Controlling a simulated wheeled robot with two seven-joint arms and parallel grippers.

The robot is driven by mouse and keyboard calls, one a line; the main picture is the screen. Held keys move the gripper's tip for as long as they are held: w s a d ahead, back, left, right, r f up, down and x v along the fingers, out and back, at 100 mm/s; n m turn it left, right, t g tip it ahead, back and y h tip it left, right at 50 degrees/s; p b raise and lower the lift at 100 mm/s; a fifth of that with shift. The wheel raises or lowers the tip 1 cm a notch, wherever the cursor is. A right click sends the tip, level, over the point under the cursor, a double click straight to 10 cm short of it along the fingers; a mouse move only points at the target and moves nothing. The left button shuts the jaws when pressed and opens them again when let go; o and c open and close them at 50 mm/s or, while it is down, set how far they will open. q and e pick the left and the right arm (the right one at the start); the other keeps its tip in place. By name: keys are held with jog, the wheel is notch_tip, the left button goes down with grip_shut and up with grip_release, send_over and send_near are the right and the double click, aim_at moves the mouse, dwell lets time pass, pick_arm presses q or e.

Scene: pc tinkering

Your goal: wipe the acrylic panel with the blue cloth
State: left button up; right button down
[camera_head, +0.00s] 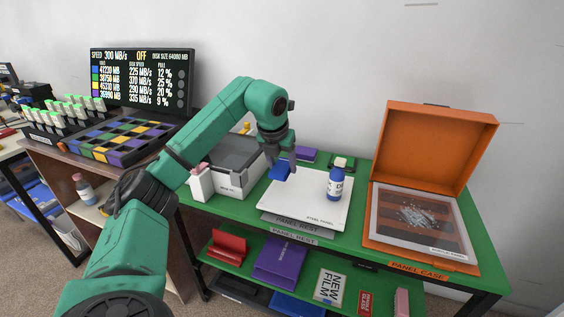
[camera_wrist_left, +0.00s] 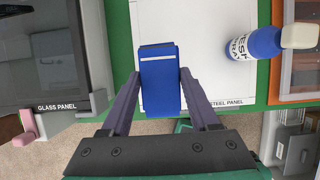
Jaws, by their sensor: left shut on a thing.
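The blue cloth (camera_head: 279,172) is a small folded block held in my left gripper (camera_head: 284,158), just above the left part of the white steel panel. In the left wrist view the cloth (camera_wrist_left: 161,85) sits between the two fingers of the gripper (camera_wrist_left: 160,77), which are shut on it. A clear panel (camera_head: 415,213) with a pale smudge in its middle lies in the open orange case at the right; its small label is too small to read surely, but it appears to be the acrylic panel. My left gripper is well left of it. My right gripper is not in view.
A blue-and-white spray bottle (camera_head: 335,184) stands on the steel panel (camera_head: 308,208), between the cloth and the orange panel case (camera_head: 434,148). The case's lid stands upright at the back. A grey glass-panel machine (camera_head: 236,165) is at the left of the green table.

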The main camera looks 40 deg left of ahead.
pick_arm(q)
jog(key=shift+f, duration=0.15)
jog(key=o, duration=1.3)
jog(key=shift+c, duration=0.2)
jog(key=shift+f, duration=0.1)
jog(key=shift+f+b, duration=1.8)
jog(key=shift+f, duration=1.4)
